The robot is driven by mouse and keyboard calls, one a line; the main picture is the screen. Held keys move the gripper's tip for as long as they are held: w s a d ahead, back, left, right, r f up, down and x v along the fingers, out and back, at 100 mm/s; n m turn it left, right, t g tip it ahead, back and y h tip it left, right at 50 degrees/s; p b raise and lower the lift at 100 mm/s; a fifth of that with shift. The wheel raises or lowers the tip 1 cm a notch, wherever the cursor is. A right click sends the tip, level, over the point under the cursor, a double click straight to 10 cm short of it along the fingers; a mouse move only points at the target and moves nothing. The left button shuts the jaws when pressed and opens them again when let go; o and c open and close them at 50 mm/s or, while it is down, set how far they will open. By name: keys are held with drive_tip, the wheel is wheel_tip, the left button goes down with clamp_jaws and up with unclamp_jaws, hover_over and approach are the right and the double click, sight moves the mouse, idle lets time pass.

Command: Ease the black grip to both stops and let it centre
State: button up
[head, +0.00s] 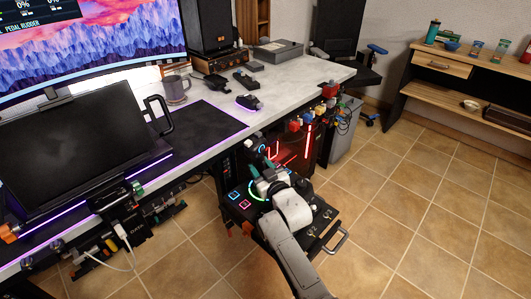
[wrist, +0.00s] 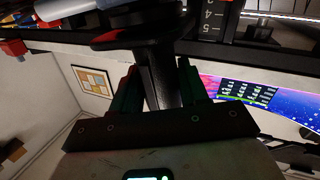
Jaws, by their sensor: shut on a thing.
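The black grip (wrist: 163,82) is a dark upright shaft with a wider, red-edged top, in the wrist view. My gripper (wrist: 158,70) has one finger on each side of the shaft and is shut on it. In the head view my gripper (head: 264,178) is at the black side panel (head: 310,222) below the desk's front edge. There the fingers and my arm hide most of the grip, so its tilt cannot be told.
The panel has lit square buttons (head: 235,195) and a metal handle (head: 336,241). The grey desk (head: 215,128) carries a mug (head: 174,88) and a dark screen (head: 75,150). A red-lit computer case (head: 300,145) stands behind my gripper. Tiled floor (head: 420,220) at right is clear.

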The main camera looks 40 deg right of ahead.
drive_tip(key=shift+d, duration=0.15)
drive_tip(key=shift+s+d+m+p, duration=0.1)
drive_tip(key=shift+d+m+p, duration=0.3)
drive_tip(key=shift+p, duration=0.3)
drive_tip(key=shift+d, duration=0.1)
drive_tip(key=shift+d+m+g, duration=0.4)
drive_tip(key=shift+d+m, duration=0.1)
drive_tip(key=shift+d, duration=0.1)
drive_tip(key=o, duration=1.1)
drive_tip(key=shift+r, duration=0.1)
